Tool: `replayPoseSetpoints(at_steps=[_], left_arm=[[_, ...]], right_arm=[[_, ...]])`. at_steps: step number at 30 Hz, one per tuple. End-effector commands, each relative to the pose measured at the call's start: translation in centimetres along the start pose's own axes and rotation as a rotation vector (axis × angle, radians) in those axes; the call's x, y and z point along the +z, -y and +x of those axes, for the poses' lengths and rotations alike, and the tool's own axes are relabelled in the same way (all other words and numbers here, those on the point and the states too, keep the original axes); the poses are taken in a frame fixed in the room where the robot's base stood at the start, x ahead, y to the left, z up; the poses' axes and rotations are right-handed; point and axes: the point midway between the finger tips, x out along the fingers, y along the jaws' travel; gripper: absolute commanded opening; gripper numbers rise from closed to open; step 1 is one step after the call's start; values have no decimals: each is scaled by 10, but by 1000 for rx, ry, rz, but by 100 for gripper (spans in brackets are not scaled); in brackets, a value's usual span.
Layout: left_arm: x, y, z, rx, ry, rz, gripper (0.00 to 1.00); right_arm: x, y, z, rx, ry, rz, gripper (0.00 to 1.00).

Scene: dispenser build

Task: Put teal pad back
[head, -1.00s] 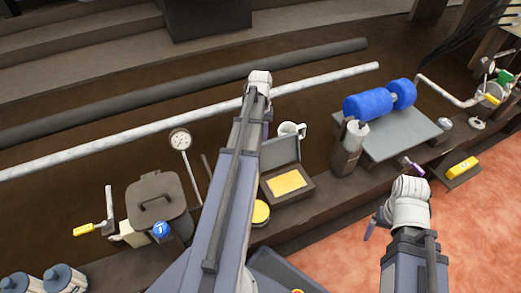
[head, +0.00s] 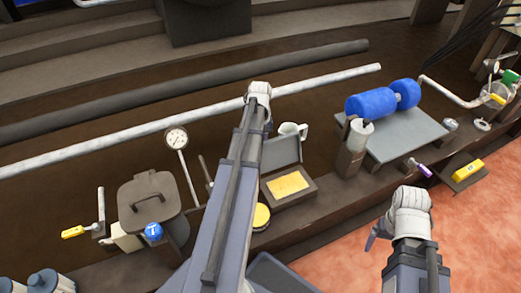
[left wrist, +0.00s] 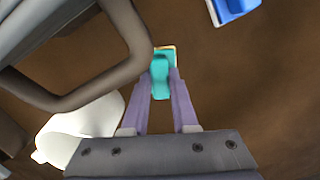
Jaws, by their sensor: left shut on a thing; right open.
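The teal pad (left wrist: 160,76) is between the two purple fingers of my left gripper (left wrist: 162,82) in the left wrist view. The gripper is shut on it, and brown ground shows around it. A thin orange-and-white edge shows just beyond the pad; I cannot tell what it belongs to. In the head view my left arm rises through the middle, and its gripper and the pad are hidden. My right gripper (head: 373,238) is at the right, in front of the bench edge over the reddish floor, open, with nothing seen in it.
A dark loop handle (left wrist: 140,45) and a white object (left wrist: 85,130) are close left of my left gripper. The head view shows a lidded bin (head: 150,205), a dial gauge (head: 176,139), an open box (head: 300,196) with a yellow pad, a mug (head: 292,130) and a blue roller (head: 372,103).

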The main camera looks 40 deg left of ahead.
Motion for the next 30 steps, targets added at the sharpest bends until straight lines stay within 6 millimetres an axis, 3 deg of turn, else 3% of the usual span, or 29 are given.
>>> replayPoseSetpoints(at_steps=[5, 6, 13, 23, 30], left_arm=[[-1, 0, 5, 0, 0, 0, 0], [0, 0, 3, 0, 0, 0, 30], [0, 0, 3, 0, 0, 0, 56], [0, 0, 2, 0, 0, 0, 57], [0, 0, -14, 0, 0, 0, 57]], right_arm=[[0, 0, 5, 0, 0, 0, 89], [0, 0, 3, 0, 0, 0, 89], [0, 0, 3, 0, 0, 0, 89], [0, 0, 2, 0, 0, 0, 89], [1, -1, -13, 0, 0, -2, 89]])
